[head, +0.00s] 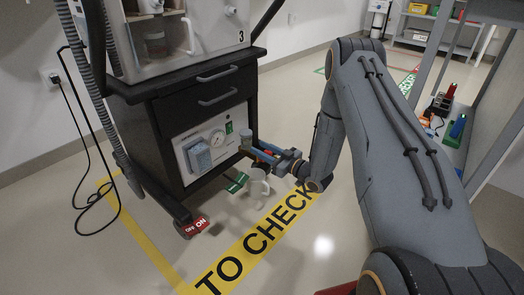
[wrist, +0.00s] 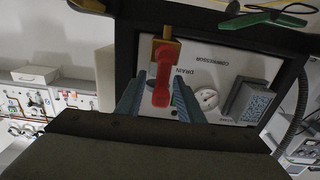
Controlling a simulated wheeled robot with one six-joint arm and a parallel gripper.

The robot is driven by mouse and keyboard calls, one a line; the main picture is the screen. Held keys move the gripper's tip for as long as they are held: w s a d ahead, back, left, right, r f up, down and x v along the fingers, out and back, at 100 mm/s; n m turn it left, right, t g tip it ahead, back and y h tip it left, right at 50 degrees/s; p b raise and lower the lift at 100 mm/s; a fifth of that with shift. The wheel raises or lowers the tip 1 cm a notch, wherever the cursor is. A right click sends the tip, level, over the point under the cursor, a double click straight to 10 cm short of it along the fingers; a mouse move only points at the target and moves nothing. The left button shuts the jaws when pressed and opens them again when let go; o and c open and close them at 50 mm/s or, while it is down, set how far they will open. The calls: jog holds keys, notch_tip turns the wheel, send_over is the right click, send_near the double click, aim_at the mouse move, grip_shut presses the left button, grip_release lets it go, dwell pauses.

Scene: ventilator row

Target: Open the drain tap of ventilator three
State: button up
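Ventilator three (head: 180,60) stands on a dark cart with a "3" on its upper housing. Low on its front is the compressor panel (head: 207,150) with a round gauge; it also shows in the wrist view (wrist: 228,75). The drain tap's red handle (wrist: 162,82) hangs from a brass body (wrist: 168,48) beside the word DRAIN. My gripper (wrist: 160,94) is open, with one blue finger on each side of the red handle and small gaps showing. In the head view my gripper (head: 266,153) is at the panel's right edge, and the tap is mostly hidden there.
A white jug (head: 258,184) stands on the floor below my gripper, with a green piece (head: 237,182) beside it. A cable runs along the left floor. A shelf unit (head: 480,120) stands at the right.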

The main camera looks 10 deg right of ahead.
jog(key=shift+c, duration=0.2)
grip_shut()
jog(key=shift+s+a+n+p, duration=0.1)
jog(key=shift+n+p, duration=0.2)
jog(key=shift+p, duration=0.05)
jog(key=shift+s+a+f+n+p, duration=0.4)
jog(key=shift+a+f+n+p, duration=0.2)
jog(key=shift+n+p, duration=1.6)
jog(key=shift+s+a+f+n+p, duration=0.55)
jog(key=shift+n+p, duration=0.9)
jog(key=shift+n, duration=1.4)
jog(key=shift+s+a+f+n+p, duration=0.3)
jog(key=shift+a+f+n+p, duration=0.35)
jog(key=shift+n+p, duration=1.55)
jog(key=shift+d+f+n+b, duration=0.1)
jog(key=shift+f+n+b, duration=0.05)
jog(key=shift+n+b, duration=0.25)
